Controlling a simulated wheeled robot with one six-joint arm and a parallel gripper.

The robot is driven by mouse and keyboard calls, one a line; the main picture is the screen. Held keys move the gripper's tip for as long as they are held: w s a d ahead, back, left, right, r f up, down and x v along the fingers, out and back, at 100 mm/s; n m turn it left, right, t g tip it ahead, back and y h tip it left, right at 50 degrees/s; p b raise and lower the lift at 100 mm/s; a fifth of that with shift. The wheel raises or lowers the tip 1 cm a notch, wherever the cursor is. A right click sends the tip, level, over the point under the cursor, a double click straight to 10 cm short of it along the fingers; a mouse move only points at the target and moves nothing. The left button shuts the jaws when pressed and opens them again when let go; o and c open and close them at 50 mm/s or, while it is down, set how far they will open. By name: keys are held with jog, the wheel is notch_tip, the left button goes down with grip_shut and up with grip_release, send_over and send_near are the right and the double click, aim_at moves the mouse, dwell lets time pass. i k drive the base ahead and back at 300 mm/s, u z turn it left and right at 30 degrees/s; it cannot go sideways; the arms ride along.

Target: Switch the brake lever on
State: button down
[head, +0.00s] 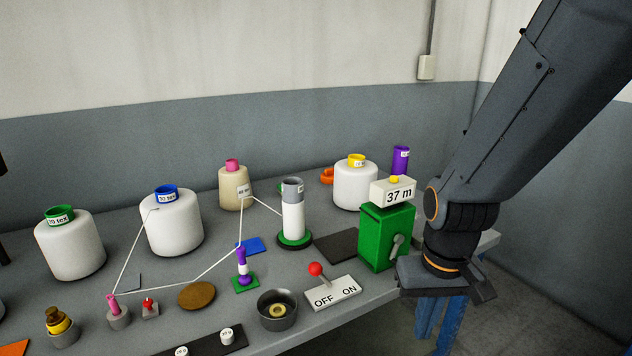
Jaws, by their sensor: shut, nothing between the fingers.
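The brake lever is a red ball (316,269) on a short thin rod, rising from a light base plate (345,291) marked OFF and ON near the table's front edge. The rod leans left, toward the OFF side. My gripper (442,282) is at the right, beyond the table's front right corner area and beside the green box. It is shut and empty, well apart from the lever. The fingertips are hard to make out.
A green box (387,238) with a grey crank and a "37 m" display (394,192) stands between the lever and my gripper. A dark bowl (277,310) sits left of the lever plate.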

aim_at(315, 269)
jog(key=u, duration=0.45)
jog(key=k, duration=0.55)
jog(key=u, duration=0.85)
jog(key=i, duration=0.9)
jog(key=z, duration=0.45)
